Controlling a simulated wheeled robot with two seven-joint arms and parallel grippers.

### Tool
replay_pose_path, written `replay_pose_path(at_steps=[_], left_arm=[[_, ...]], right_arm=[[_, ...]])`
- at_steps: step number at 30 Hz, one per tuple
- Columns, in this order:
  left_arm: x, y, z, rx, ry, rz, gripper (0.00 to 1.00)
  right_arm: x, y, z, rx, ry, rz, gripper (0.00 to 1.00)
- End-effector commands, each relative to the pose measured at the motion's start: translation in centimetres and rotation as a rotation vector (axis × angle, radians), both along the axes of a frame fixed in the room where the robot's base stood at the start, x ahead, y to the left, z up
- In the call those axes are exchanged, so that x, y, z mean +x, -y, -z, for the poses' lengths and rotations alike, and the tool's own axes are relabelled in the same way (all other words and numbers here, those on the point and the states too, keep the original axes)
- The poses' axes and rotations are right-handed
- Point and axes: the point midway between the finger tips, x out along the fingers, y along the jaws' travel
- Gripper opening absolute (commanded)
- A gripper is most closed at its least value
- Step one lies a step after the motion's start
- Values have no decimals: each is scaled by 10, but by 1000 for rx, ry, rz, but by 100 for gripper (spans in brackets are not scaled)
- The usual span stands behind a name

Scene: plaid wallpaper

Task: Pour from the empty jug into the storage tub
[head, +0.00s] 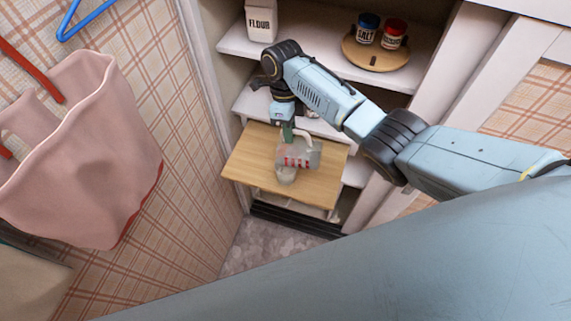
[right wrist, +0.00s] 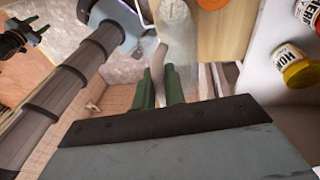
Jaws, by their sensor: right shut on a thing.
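The jug (head: 300,154) is clear with red marks on its side and a pale handle. It is tilted over the pull-out wooden board. My right gripper (head: 288,131) is shut on its handle; in the right wrist view the green fingers (right wrist: 161,86) close around the curved handle (right wrist: 159,56). No contents show in the jug. A small, pale, see-through vessel, which seems to be the storage tub (head: 286,175), stands on the board just below the jug, partly covered by it. My left gripper (right wrist: 28,36) is small at the upper left of the right wrist view; its jaw opening is unclear.
The wooden board (head: 249,165) juts from a white cupboard. A flour box (head: 261,20) and a round wooden tray (head: 360,56) with two jars, one lidded blue (head: 367,29) and one red (head: 393,34), stand on the shelf above. A pink bag (head: 90,160) hangs on the left wall.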

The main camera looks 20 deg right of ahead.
Motion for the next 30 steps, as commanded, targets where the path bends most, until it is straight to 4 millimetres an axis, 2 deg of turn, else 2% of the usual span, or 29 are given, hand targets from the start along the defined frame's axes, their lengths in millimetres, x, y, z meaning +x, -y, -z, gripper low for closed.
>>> replay_pose_path(at_steps=[30], left_arm=[[0,0,0,0,0,0,38]], right_arm=[[1,0,-1,-58,-43,20,0]])
